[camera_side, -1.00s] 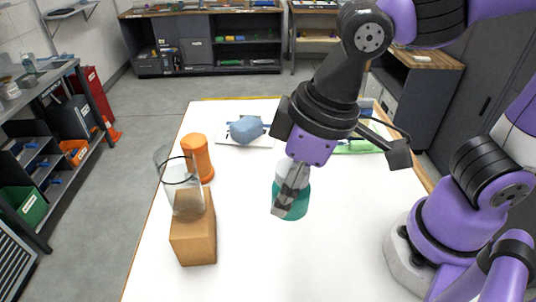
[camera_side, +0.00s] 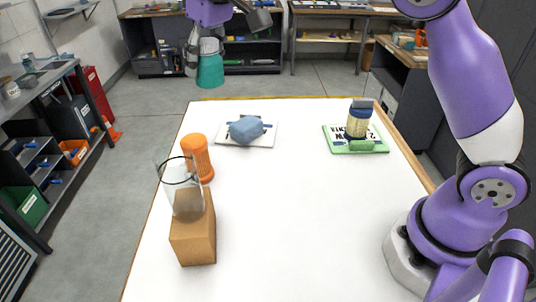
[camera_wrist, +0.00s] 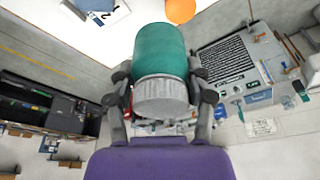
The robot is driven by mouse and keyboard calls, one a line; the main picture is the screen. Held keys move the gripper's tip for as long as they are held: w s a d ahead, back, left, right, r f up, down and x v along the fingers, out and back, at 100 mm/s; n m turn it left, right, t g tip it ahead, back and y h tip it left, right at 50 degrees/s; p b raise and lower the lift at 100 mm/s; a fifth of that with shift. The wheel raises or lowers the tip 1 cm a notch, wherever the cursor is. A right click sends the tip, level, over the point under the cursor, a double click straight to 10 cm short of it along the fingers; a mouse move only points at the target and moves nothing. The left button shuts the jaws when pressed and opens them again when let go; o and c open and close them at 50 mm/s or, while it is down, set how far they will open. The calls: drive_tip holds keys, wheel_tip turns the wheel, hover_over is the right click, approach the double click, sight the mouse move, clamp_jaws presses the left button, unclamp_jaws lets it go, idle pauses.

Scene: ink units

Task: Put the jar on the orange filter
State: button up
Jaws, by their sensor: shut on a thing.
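My gripper (camera_side: 208,48) is shut on a teal jar (camera_side: 210,73) and holds it high up, near the top of the side view. In the wrist view the jar (camera_wrist: 160,48) lies between the fingers, with its grey ribbed lid (camera_wrist: 161,96) towards my wrist. The orange filter (camera_side: 198,155) stands upright on the left part of the white table, well below the jar in the side view. Part of the orange filter (camera_wrist: 180,10) shows at the top edge of the wrist view.
A clear glass vessel (camera_side: 183,192) stands at a brown block (camera_side: 193,240), close in front of the filter. A blue object (camera_side: 246,129) lies on a white card behind. A yellow-and-blue jar (camera_side: 357,120) stands on a green-edged card (camera_side: 340,146). The table's middle is clear.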

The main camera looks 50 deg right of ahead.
drive_tip(key=w+a, duration=0.2)
drive_tip(key=a, duration=0.2)
drive_tip(key=n, duration=0.1)
hover_over(186, 136)
drive_tip(key=s, duration=0.1)
drive_tip(key=f, duration=1)
drive_tip(key=shift+s+d+f, duration=0.15)
drive_tip(key=shift+d+f, duration=0.05)
drive_tip(key=shift+f, duration=0.15)
drive_tip(key=shift+f, duration=0.15)
drive_tip(key=o, duration=1.2)
